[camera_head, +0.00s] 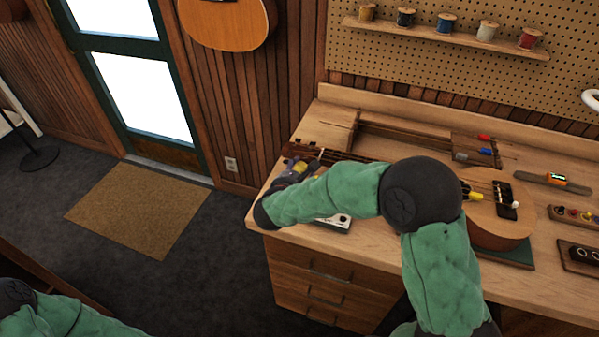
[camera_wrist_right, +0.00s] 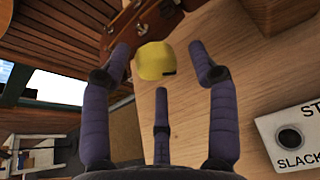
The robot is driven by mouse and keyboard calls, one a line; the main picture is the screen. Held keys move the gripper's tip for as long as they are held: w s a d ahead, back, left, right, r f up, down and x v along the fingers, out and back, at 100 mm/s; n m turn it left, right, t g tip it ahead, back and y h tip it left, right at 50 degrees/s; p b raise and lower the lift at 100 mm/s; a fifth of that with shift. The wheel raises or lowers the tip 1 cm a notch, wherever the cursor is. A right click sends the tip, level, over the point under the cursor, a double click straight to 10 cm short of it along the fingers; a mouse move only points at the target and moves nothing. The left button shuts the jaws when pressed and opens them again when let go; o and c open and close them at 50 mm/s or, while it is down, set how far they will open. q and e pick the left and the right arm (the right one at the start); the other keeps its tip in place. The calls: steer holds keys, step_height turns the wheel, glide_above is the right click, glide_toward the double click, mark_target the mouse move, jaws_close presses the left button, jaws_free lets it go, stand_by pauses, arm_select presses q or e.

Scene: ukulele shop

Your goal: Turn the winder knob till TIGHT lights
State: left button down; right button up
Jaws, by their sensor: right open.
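The yellow winder knob (camera_wrist_right: 154,61) shows in the right wrist view, beside the brown ukulele headstock (camera_wrist_right: 125,28). My right gripper (camera_wrist_right: 162,66) is open, with its purple fingers spread around the knob; I cannot tell whether any finger touches it. In the head view the right gripper (camera_head: 300,166) is over the left end of the bench, partly hidden by my forearm. No TIGHT lettering is visible. My left gripper is out of view.
A spool shelf (camera_head: 440,36) hangs behind.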

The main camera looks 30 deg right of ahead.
steer(key=v, duration=1.1)
steer(key=shift+s+a, duration=0.2)
steer(key=shift+s, duration=0.05)
